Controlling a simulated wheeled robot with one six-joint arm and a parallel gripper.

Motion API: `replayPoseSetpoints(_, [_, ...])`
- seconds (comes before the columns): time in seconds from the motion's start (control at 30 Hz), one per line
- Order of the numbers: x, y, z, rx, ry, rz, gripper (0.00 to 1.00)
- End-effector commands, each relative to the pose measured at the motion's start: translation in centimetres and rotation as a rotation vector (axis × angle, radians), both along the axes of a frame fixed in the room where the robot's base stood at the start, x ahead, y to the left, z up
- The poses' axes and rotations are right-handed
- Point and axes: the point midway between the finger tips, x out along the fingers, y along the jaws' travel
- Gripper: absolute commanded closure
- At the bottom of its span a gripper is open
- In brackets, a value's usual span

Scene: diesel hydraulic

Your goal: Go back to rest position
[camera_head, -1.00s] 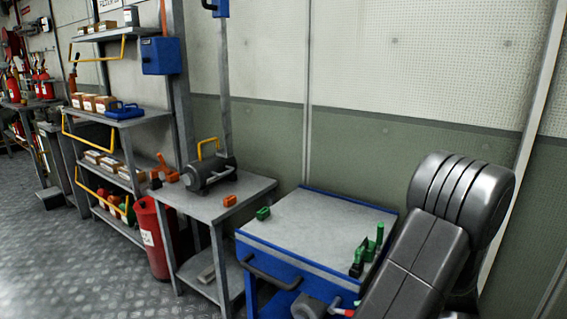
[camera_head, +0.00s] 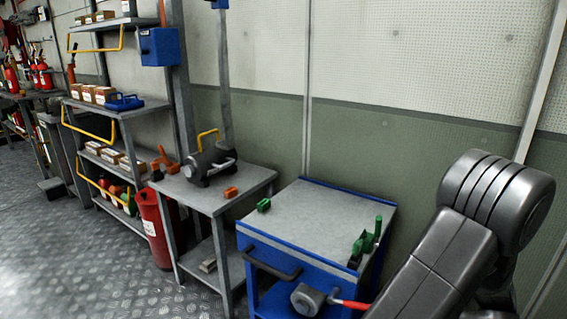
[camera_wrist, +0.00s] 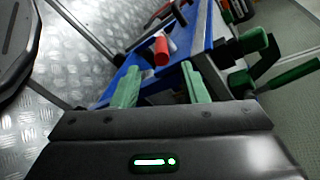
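My gripper (camera_wrist: 160,90) shows in the wrist view as two green fingers standing apart with nothing between their tips. Its fingers are not visible in the head view, where my dark grey arm fills the lower right. Beyond the fingers, the wrist view shows the blue cart (camera_wrist: 128,62) and a red cylindrical handle (camera_wrist: 161,50). In the head view the cart (camera_head: 325,222) stands right of centre. The red handle (camera_head: 352,304) is low at its front, beside a grey round part (camera_head: 307,299).
Open floor (camera_head: 70,270) lies at left.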

Motion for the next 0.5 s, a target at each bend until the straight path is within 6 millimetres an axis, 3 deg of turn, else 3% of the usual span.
replayPoseSetpoints(0.4, [4.4, 6.6, -2.9, -0.002, 0.000, 0.002, 0.60])
replayPoseSetpoints(0.5, [4.5, 6.7, -1.8, -0.048, 0.027, 0.002, 0.60])
